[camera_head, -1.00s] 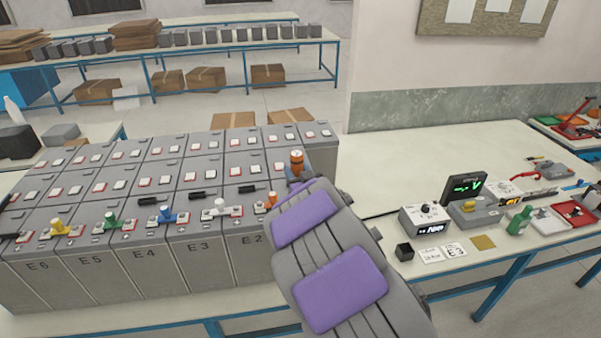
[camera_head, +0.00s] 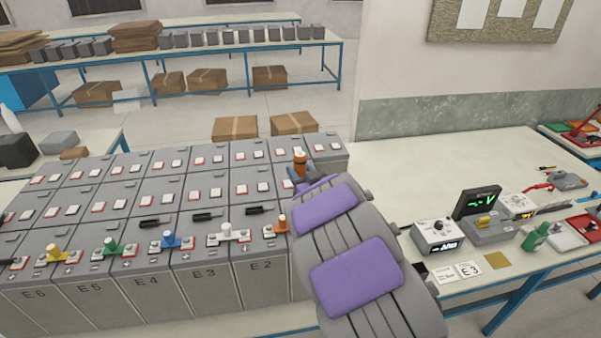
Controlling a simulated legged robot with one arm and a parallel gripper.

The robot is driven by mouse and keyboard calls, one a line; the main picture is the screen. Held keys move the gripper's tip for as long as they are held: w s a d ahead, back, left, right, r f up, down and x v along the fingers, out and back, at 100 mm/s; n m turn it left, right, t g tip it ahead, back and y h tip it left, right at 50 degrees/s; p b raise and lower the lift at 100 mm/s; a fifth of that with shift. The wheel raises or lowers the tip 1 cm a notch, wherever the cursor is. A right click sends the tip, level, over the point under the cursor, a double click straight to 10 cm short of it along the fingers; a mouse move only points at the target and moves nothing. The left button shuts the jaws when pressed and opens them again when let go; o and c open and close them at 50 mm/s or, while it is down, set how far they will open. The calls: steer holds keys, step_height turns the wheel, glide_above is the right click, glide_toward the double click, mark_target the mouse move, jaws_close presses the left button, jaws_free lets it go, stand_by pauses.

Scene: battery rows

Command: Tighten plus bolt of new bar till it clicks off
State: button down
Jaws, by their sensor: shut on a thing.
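Rows of grey batteries (camera_head: 215,272) stand on the bench, with labels E6 to E2 showing on the front row. My gripper (camera_head: 300,175) is small and partly hidden behind my own forearm. It is shut on an upright tool with an orange and dark top (camera_head: 300,160), over the right end of the batteries. The tool's lower end is hidden, so I cannot tell if it sits on a bolt. An orange-topped piece (camera_head: 282,224) stands left of my arm, beside white (camera_head: 227,231), blue (camera_head: 170,240), green (camera_head: 110,246) and yellow (camera_head: 54,253) ones. I cannot tell which bar is new.
Black bars (camera_head: 204,217) lie across the batteries behind the coloured pieces. On the right bench are a meter with a green display (camera_head: 477,203), a grey box (camera_head: 438,235), a green bottle (camera_head: 536,237) and cards (camera_head: 467,269). Bench room behind the meter is clear.

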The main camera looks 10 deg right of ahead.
steer(key=shift+a+f+b, duration=0.2)
steer(key=shift+f+b, duration=0.1)
steer(key=shift+f, duration=0.2)
steer(key=shift+a+f+b, duration=0.15)
steer(key=shift+f+b, duration=0.1)
steer(key=shift+f, duration=0.25)
steer(key=shift+d+f+b, duration=0.15)
steer(key=shift+f+b, duration=0.25)
steer(key=shift+f, duration=0.35)
steer(key=shift+d+f+b, duration=0.1)
steer(key=shift+f+b, duration=0.3)
steer(key=shift+f, duration=0.5)
steer(key=shift+a, duration=0.15)
steer(key=shift+s, duration=0.1)
steer(key=shift+s+f+b, duration=0.1)
steer(key=shift+f+b, duration=0.9)
steer(key=shift+f, duration=0.3)
stand_by(2.9)
